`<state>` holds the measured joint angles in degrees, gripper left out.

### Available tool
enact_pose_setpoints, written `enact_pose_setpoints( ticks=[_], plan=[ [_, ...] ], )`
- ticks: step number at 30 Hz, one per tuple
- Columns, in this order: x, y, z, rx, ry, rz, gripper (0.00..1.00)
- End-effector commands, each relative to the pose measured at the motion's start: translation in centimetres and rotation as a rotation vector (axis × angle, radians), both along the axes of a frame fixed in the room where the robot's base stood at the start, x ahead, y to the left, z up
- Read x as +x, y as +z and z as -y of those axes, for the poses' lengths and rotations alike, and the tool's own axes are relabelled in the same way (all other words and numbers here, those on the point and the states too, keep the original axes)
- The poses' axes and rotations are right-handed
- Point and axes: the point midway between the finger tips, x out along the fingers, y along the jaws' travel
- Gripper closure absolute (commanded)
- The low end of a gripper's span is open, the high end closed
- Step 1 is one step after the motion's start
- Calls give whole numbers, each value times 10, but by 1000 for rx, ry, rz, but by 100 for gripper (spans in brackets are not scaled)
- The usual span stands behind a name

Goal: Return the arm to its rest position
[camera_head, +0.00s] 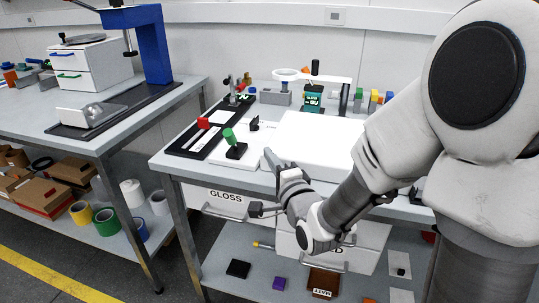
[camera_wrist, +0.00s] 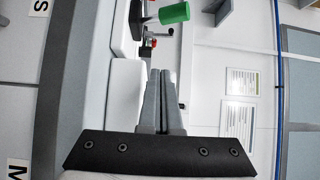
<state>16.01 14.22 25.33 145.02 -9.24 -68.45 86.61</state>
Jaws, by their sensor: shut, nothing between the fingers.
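My gripper (camera_head: 268,156) is at the front edge of the light inspection table (camera_head: 180,166), in front of a bright white panel (camera_head: 310,150). My arm reaches to it from the right. In the wrist view my gripper (camera_wrist: 160,72) has its two grey fingers together with nothing between them.
A drawer labelled GLOSS (camera_head: 226,196) is under the tabletop, close to my wrist. A red block (camera_head: 203,123) lies on a dark strip at the left. Small coloured pieces and a little display (camera_head: 312,98) stand at the back. A second bench (camera_head: 40,117) is at left.

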Motion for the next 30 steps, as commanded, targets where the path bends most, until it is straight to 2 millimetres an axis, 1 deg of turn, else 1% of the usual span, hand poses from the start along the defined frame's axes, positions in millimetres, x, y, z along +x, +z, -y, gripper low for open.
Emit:
enact_pose_setpoints(
  ticks=[5,8,13,17,20,23,26,29,30],
  plan=[
    [1,4,-4,-40,8,3,100],
    [1,11,-12,-146,25,7,100],
    [-3,8,3,-401,-1,-67,100],
    [-11,10,18,-594,-8,-128,100],
    [-21,12,30,-736,-5,-181,100],
    [-36,17,44,-878,6,-241,100],
    [-55,21,59,-1014,34,-309,100],
    [-82,23,72,-1136,80,-382,100],
    [-95,23,78,-1179,103,-412,100]
  ],
)
